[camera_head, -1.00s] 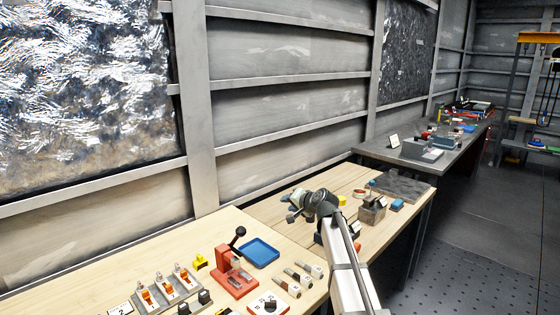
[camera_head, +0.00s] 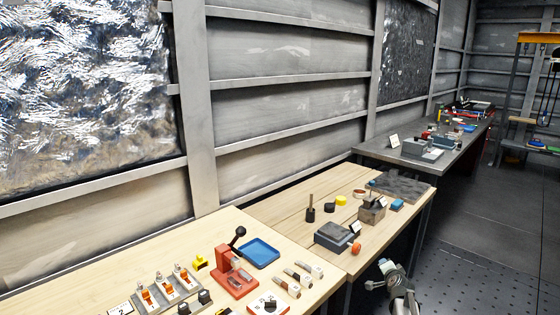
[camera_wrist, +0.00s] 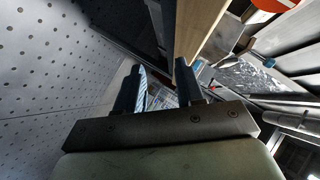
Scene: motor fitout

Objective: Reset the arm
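My gripper (camera_wrist: 160,82) shows in the wrist view with its two dark fingers apart and nothing between them. In the camera_head view the end of my arm (camera_head: 392,272) is low at the bottom right, in front of the workbench edge and over the dark floor. It is clear of the bench and touches nothing that I can see. The gripper's fingers are too small to judge in that view.
The wooden bench (camera_head: 290,215) carries a dark box with an orange knob (camera_head: 355,248), a red press (camera_head: 232,275), a blue tray (camera_head: 259,253), a switch block (camera_head: 168,289) and several small parts. A grey bench (camera_head: 385,152) stands beyond. Floor at right (camera_head: 475,240) is open.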

